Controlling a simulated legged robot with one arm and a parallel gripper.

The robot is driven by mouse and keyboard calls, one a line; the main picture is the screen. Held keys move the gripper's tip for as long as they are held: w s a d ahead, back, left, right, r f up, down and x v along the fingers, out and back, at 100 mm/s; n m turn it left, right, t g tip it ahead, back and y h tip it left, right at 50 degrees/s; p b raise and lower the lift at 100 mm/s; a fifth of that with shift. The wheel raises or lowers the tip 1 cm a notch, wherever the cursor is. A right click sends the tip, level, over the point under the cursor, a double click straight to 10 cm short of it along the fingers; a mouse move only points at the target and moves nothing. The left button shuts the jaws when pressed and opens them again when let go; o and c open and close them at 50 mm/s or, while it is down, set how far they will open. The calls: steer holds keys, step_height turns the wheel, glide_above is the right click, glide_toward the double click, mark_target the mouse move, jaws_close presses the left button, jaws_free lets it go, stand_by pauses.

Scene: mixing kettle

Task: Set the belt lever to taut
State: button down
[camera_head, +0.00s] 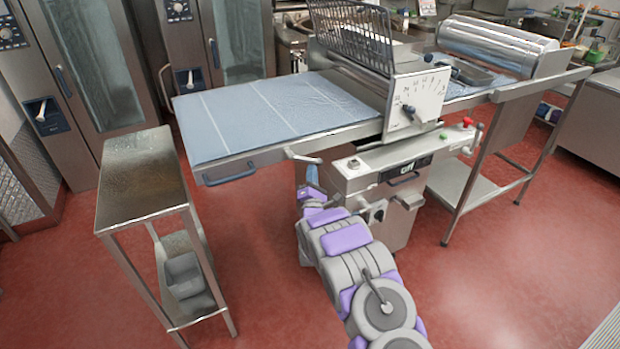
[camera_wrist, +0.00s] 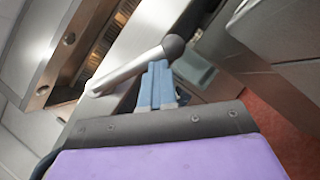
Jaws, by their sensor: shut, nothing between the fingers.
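The belt lever (camera_head: 303,157) sticks out below the right end of the blue belt (camera_head: 265,112), on the front of the dough sheeter. In the wrist view the lever (camera_wrist: 128,71) is a pale metal bar with a dark round knob (camera_wrist: 174,46), slanting up to the right. My gripper (camera_head: 312,172) is just below the lever. In the wrist view its blue fingers (camera_wrist: 157,68) are shut together with nothing between them. Their tips are close to the bar beside the knob; I cannot tell whether they touch it.
The sheeter's control box (camera_head: 385,165) is right of my gripper, with a dial plate (camera_head: 425,95) above. A steel side table (camera_head: 140,175) stands at the left, a grey bin (camera_head: 185,275) on its lower shelf. Red floor (camera_head: 265,270) is clear between.

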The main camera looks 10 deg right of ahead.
steer(key=shift+w+d+r, duration=0.3)
steer(key=shift+d+r, duration=0.3)
steer(key=shift+r, duration=0.25)
